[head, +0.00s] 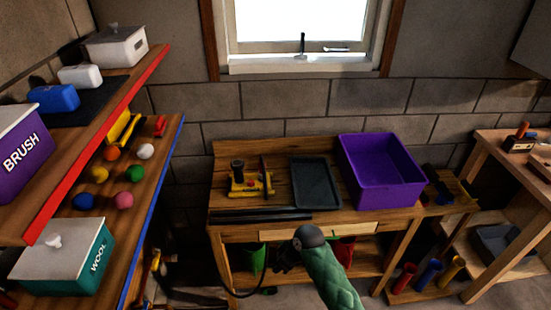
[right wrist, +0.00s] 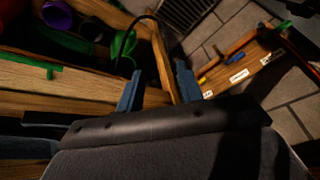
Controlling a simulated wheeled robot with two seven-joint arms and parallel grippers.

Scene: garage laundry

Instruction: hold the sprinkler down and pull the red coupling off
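The yellow sprinkler (head: 250,182) with a dark round part on top stands on the left half of the workbench (head: 275,155). My right arm, in a green quilted sleeve, reaches in from the bottom. My right gripper (head: 284,262) is dark and partly hidden, in front of the bench and well short of the sprinkler. In the right wrist view its two blue fingers (right wrist: 157,85) are apart with nothing between them. My left gripper is not in view.
A dark tray (head: 316,183) and a purple bin (head: 382,196) stand right of the sprinkler. Dark bars (head: 260,215) lie along the bench's front left. Green and red buckets (head: 344,250) sit on the lower shelf. A shelf unit with boxes and balls is at left.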

